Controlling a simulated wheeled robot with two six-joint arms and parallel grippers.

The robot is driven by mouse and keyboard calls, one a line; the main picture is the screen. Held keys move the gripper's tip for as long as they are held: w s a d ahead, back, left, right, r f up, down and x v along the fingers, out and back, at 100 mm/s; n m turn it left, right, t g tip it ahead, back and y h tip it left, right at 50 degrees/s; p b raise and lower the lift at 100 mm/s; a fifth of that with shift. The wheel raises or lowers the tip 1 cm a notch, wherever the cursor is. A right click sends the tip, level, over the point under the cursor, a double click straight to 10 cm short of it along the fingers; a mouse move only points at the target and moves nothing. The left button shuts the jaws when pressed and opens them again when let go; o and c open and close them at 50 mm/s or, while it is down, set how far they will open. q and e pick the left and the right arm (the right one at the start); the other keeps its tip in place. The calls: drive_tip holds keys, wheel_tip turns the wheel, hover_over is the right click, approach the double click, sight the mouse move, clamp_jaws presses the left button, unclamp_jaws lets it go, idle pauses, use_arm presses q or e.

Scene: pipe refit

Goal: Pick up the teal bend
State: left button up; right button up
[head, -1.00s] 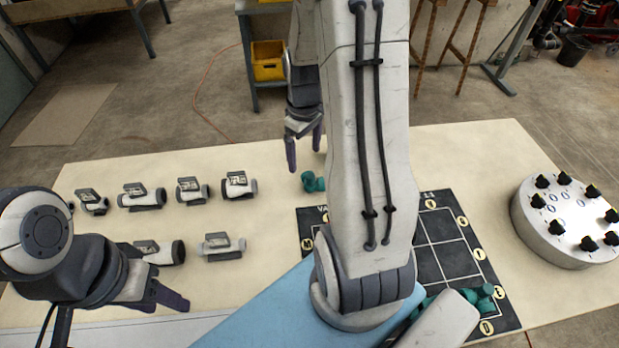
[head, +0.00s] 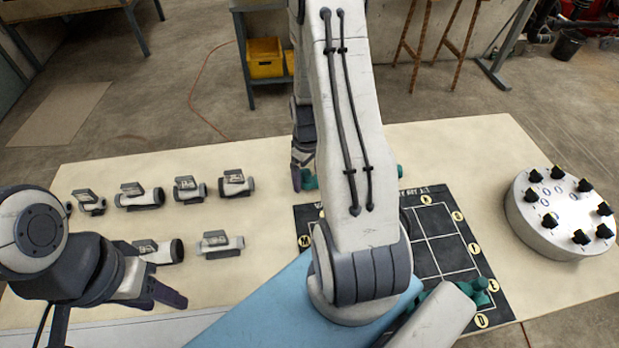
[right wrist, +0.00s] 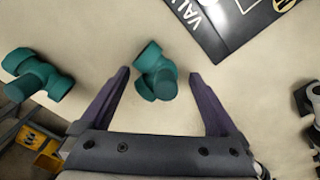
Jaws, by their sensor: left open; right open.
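A teal bend (right wrist: 157,72), a short elbow-shaped fitting, lies on the bench between the open fingers of my right gripper (right wrist: 157,76) in the right wrist view. It shows clear of both fingers there, nearer the left one. In the head view the bend (head: 310,181) is partly hidden by my right gripper (head: 300,172), which points down at it. My left gripper (head: 168,298) is open and empty over the near left of the bench, away from the bend.
Another teal fitting (right wrist: 37,76) lies left of the bend in the wrist view. A black marked mat (head: 440,245) holds more teal pieces (head: 481,291). Several grey-white valves (head: 137,195) stand at the left. A round knobbed drum (head: 560,215) is at the right.

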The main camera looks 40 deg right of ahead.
drive_tip(key=c, duration=1.3)
drive_tip(key=shift+c, duration=0.2)
